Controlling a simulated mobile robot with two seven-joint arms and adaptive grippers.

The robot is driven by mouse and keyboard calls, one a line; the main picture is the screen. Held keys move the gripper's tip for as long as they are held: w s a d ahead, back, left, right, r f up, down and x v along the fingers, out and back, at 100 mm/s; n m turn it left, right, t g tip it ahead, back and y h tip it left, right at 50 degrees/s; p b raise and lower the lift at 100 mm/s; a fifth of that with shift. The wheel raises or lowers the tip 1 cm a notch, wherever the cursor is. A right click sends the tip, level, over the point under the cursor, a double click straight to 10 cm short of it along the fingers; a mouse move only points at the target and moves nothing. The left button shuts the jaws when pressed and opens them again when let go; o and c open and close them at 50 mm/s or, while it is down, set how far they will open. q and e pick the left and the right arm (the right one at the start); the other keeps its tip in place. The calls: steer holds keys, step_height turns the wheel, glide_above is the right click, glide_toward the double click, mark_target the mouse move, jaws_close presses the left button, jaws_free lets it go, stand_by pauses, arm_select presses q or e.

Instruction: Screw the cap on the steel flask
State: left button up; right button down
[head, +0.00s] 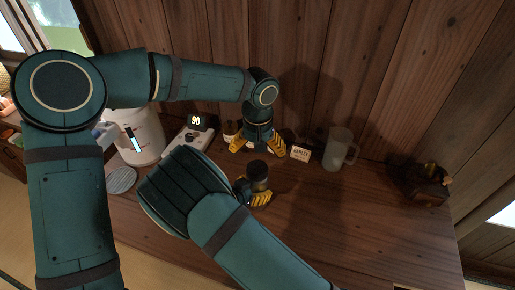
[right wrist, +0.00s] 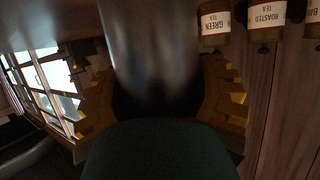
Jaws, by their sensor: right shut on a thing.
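The steel flask (head: 259,184) stands upright in the middle of the wooden table, its dark round top facing up. My right gripper (head: 257,199) is shut around it low down, with a yellow finger showing beside it. In the right wrist view the flask (right wrist: 150,50) is a blurred grey cylinder between the yellow fingers. My left gripper (head: 257,147) points down behind the flask, its yellow fingers spread apart. I see nothing clearly between them. I cannot make out the cap in either view.
A white kettle (head: 145,148) and a device reading 90 (head: 195,121) stand at the left. Labelled tea containers (right wrist: 215,22) are near the wall. A frosted mug (head: 338,150) and a dark object (head: 428,185) stand right. The table's front right is clear.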

mark_target(257, 167)
arm_select(q)
steer(key=n, duration=0.6)
steer(key=shift+r+n, duration=0.25)
steer(key=shift+n, duration=0.15)
steer(key=shift+f, duration=4)
